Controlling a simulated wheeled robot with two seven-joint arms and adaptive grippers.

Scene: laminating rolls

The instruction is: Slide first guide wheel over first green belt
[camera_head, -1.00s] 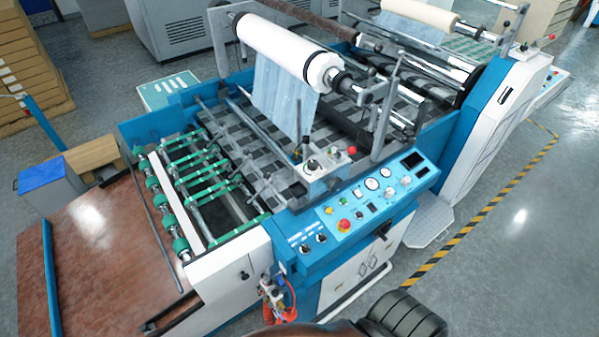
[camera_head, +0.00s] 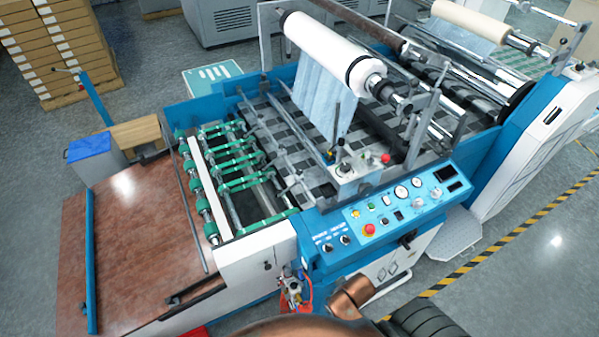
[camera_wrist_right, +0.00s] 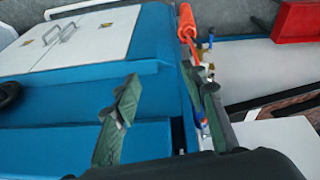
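Several green belts (camera_head: 236,163) run in parallel across the feed end of the blue laminating machine, left of centre in the head view. Green rollers on a shaft (camera_head: 204,202) stand at their left ends, beside a white bar (camera_head: 209,185). Thin metal rods with small fittings (camera_head: 291,178) lie over the belts' right ends; I cannot tell which fitting is the first guide wheel. My right gripper (camera_wrist_right: 163,84) shows in the right wrist view with its two fingers apart and nothing between them, over the machine's blue side. My left gripper is not in view.
A control panel (camera_head: 398,208) with buttons and dials faces the near side. A white film roll (camera_head: 326,45) hangs above the machine. A brown feed table (camera_head: 130,235) extends left. An orange-red handle (camera_wrist_right: 187,22) is close to the right gripper. Open floor (camera_head: 530,280) lies right.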

